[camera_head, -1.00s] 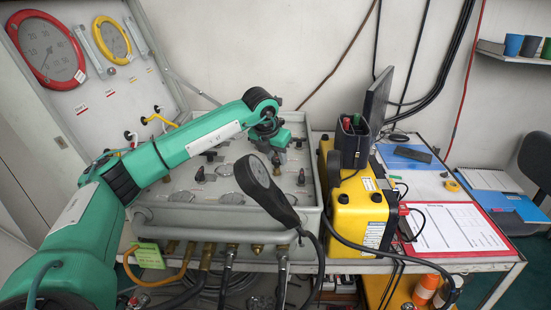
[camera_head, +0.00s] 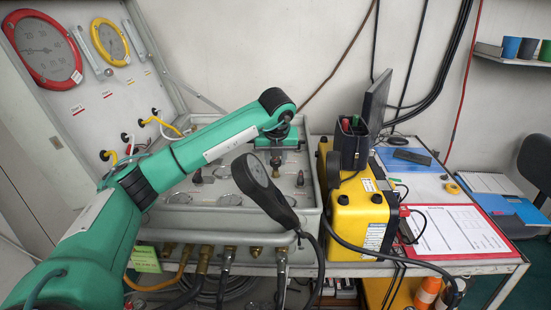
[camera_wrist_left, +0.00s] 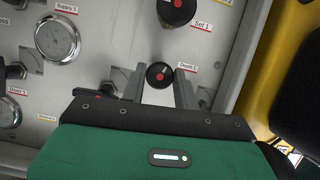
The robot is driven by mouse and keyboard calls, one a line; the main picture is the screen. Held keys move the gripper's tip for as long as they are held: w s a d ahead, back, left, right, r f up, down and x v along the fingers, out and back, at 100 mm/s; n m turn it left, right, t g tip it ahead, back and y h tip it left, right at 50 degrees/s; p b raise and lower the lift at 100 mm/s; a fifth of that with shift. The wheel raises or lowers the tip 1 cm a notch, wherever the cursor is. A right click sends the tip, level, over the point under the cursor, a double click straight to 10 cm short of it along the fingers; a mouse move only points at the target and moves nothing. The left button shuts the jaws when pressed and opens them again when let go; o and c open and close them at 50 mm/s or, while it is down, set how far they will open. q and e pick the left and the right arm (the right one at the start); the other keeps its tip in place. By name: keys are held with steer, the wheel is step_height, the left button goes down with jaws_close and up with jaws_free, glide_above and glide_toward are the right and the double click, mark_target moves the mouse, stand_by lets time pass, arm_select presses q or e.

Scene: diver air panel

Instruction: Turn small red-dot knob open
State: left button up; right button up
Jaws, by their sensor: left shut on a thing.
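The small red-dot knob (camera_wrist_left: 159,75) is a black round knob with a red dot, in the middle of the left wrist view on the grey panel. My left gripper (camera_wrist_left: 160,84) has one finger on each side of it and is shut on it. In the head view my left gripper (camera_head: 277,150) points down at the back right of the panel (camera_head: 228,218), where the hand and arm partly hide the knob. A larger black knob with a red dot (camera_wrist_left: 178,10) sits above it, near the "Set 1" label. My right gripper is not in view.
A round metal gauge (camera_wrist_left: 57,38) lies left of the knob in the left wrist view. In the head view a black hand-held piece (camera_head: 258,186) with a cable crosses the panel's front. A yellow case (camera_head: 358,212) stands close on the right.

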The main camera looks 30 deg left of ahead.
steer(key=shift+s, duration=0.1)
arm_select(q)
steer(key=o, duration=0.9)
steer(key=shift+o, duration=0.2)
steer(key=shift+r, duration=0.1)
steer(key=b+v, duration=0.1)
steer(key=v, duration=1.2)
steer(key=shift+s+r, duration=0.15)
steer(key=shift+r, duration=0.15)
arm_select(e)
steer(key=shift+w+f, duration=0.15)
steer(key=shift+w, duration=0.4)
